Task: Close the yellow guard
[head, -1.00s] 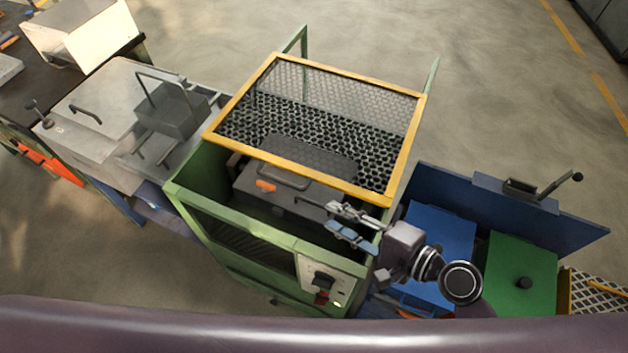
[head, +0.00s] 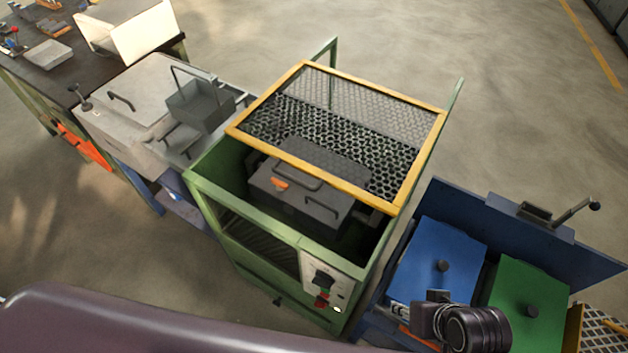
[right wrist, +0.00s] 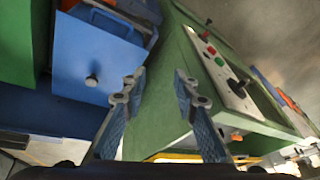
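The yellow guard (head: 412,166), a yellow-edged frame with dark mesh, sits slanted over the green furnace cabinet (head: 228,212) in the head view. The cabinet's front part is uncovered, and a dark box with a handle (head: 300,193) shows inside. My right gripper (head: 400,318) is low, right of the cabinet and in front of the blue panel, apart from the guard. In the right wrist view its two fingers (right wrist: 158,88) are spread and empty, with a green cabinet side beyond them. A yellow strip (right wrist: 185,157) shows low there, partly hidden. My left gripper is out of view.
A control panel (head: 322,280) with a switch and buttons is on the cabinet front. A blue bin with blue (head: 440,245) and green (head: 530,300) lids stands at right. A grey bench unit with a basket (head: 200,105) adjoins at left. Floor behind is clear.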

